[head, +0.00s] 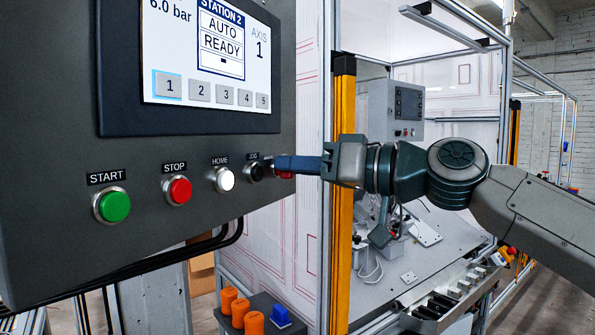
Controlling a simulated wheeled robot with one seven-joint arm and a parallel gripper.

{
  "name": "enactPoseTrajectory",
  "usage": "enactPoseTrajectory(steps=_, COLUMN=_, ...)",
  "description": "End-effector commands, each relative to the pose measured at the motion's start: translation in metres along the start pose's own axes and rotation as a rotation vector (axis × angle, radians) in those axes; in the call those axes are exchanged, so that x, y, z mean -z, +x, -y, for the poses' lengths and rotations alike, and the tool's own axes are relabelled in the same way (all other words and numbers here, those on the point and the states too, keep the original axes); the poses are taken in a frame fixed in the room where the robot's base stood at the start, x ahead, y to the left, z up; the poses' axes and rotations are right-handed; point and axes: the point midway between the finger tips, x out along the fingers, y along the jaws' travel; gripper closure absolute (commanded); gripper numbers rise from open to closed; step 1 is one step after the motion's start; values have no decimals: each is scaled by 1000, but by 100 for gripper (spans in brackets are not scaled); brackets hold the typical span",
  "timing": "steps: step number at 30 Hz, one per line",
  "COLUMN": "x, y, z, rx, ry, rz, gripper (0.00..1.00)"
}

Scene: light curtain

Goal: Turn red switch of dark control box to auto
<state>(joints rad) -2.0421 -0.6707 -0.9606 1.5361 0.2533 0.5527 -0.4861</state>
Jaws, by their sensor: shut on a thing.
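The dark control box (60,190) fills the left of the head view, with a row of controls under its screen. The red switch (286,175) is at the right end of that row. Only a small red part of it shows below my fingers, so its handle and the way it points are hidden. My gripper (281,164) comes in from the right with its blue fingers shut on the red switch. The screen (220,50) reads "STATION 2", "AUTO" and "READY".
Left of the switch are a black JOG knob (257,170), a white HOME button (224,179), a red STOP button (177,190) and a green START button (112,206). A yellow light curtain post (341,240) stands just behind my gripper.

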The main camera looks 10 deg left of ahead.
Motion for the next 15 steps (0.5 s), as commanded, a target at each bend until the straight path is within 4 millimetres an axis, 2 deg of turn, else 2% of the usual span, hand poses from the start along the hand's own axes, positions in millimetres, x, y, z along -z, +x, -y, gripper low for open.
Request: enactPoseTrajectory(steps=15, x=-3, y=1, z=-2, rx=-3, ry=405, rz=6, gripper=100)
